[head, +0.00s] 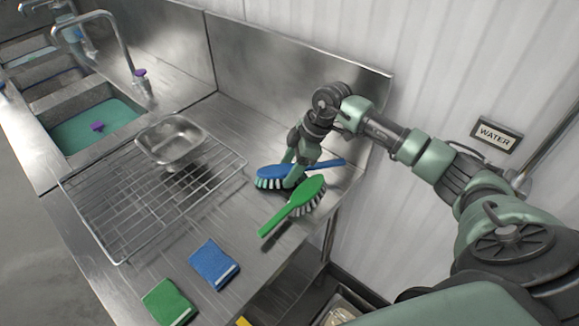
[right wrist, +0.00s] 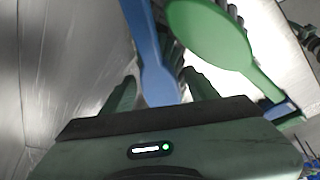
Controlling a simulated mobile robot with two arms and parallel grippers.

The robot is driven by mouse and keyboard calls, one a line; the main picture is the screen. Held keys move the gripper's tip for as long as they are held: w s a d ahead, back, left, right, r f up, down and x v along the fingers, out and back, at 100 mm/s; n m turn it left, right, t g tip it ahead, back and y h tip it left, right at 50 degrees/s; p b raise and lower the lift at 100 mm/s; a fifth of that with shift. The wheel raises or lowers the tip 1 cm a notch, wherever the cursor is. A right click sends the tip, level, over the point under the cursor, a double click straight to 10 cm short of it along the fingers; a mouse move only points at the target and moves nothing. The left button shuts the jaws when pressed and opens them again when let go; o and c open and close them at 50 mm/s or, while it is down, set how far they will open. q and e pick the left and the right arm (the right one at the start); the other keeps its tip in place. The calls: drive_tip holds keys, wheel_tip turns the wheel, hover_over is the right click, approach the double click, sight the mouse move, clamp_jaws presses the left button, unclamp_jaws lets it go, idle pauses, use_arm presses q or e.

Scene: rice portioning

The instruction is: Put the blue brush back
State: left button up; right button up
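The blue brush (head: 327,164) lies on the steel counter near its right end, bristles to the left and handle to the right. My right gripper (head: 293,174) is down at the blue brush and hides its middle. In the right wrist view, the blue brush (right wrist: 150,50) runs between my two fingers (right wrist: 160,95). The fingers are apart, with a narrow gap visible on either side of the blue part. My left gripper is in neither view.
A green brush (head: 306,190) lies close in front of the blue one. A wire rack (head: 120,215) with a metal pan (head: 171,139) stands to the left. A blue sponge (head: 214,264) and a green sponge (head: 168,302) lie near the front edge. A sink (head: 95,125) is further left.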

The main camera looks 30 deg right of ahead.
drive_tip(key=shift+r, duration=0.1)
drive_tip(key=shift+r, duration=0.35)
drive_tip(key=b+v, duration=0.2)
drive_tip(key=v, duration=1)
drive_tip(key=shift+r, duration=0.2)
drive_tip(key=shift+a+f, duration=0.1)
